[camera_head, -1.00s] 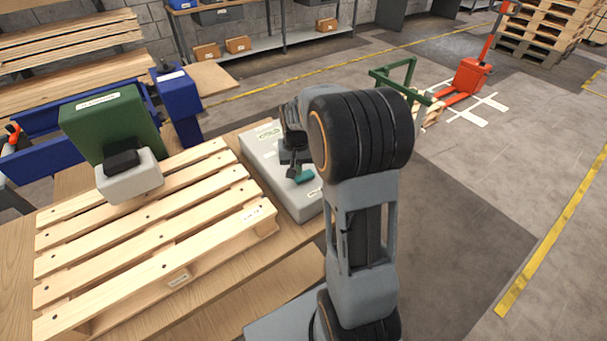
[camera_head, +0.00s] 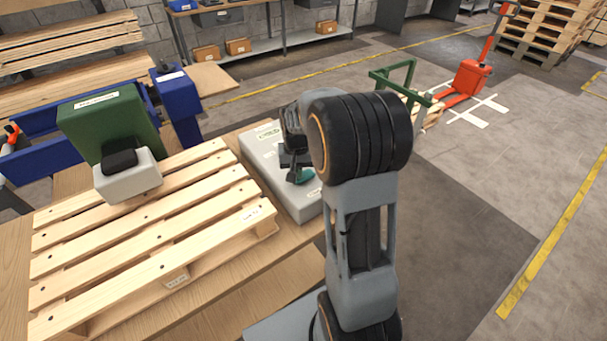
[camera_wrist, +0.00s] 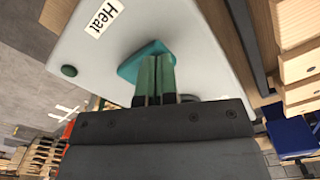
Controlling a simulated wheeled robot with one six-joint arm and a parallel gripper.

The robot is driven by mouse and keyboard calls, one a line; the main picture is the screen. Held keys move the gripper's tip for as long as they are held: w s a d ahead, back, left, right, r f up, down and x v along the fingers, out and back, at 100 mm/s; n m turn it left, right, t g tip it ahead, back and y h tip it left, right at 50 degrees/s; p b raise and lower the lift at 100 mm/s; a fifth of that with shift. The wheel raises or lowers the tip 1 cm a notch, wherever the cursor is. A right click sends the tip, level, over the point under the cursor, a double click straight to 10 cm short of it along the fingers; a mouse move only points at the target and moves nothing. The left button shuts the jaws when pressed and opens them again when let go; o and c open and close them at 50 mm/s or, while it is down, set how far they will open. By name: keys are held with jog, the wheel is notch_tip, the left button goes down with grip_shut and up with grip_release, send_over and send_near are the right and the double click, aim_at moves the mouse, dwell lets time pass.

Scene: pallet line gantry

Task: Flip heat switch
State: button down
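The grey control box (camera_head: 258,158) lies on the bench to the right of the pallet. In the wrist view, its pale top (camera_wrist: 200,30) carries a white "Heat" label (camera_wrist: 103,15) and a small green round knob (camera_wrist: 69,71). The teal switch (camera_wrist: 135,63) stands near that label; it also shows in the head view (camera_head: 304,178). My gripper (camera_wrist: 155,62) is over the box with its fingertips at the teal switch, appearing to touch it. The fingers are close together and look shut. They hide part of the switch, and I cannot tell if any of it is between them.
A wooden pallet (camera_head: 150,232) fills the bench to the left. A grey-white block with a black top (camera_head: 128,180) and a green panel (camera_head: 105,125) stand at its far side. A blue post (camera_head: 180,100) rises behind.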

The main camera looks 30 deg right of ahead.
jog(key=shift+f, duration=0.3)
jog(key=shift+r, duration=0.1)
jog(key=shift+r+p, duration=2.65)
jog(key=shift+r, duration=0.8)
jog(key=shift+f, duration=0.1)
